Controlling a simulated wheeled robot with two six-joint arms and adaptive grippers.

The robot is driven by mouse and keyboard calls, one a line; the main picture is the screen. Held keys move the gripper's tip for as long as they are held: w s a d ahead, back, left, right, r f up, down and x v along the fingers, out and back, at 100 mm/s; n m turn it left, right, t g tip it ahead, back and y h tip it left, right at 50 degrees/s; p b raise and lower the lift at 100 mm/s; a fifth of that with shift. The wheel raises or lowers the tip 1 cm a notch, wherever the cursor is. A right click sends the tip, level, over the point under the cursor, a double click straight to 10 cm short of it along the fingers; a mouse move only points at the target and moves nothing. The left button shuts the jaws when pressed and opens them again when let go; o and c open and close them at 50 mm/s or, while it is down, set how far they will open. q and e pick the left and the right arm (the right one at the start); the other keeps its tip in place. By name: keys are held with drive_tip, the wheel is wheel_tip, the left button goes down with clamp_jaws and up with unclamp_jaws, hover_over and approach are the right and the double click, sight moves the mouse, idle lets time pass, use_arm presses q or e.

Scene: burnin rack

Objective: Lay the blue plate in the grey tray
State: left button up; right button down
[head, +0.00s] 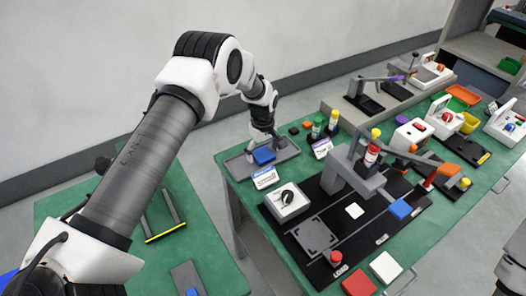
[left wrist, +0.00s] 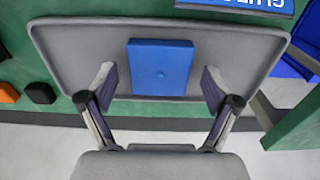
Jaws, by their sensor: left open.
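The blue plate (left wrist: 160,66) lies flat in the grey tray (left wrist: 240,50), inside its rim, as the left wrist view shows. In the head view the blue plate (head: 264,156) is in the grey tray (head: 236,166) at the back left of the green table. My left gripper (head: 262,138) is over the tray beside the plate. Its two fingers (left wrist: 158,92) are spread wide, one on either side of the plate's near end, with gaps between them and the plate. My right gripper is not in view.
A black fixture board with a grey clamp arm (head: 350,170) fills the table's middle.

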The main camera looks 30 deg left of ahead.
sight(263, 154)
use_arm(q)
drive_tip(key=shift+r, duration=0.15)
wheel_tip(263, 154, up, 12)
drive_tip(key=b, duration=0.2)
idle(0.4)
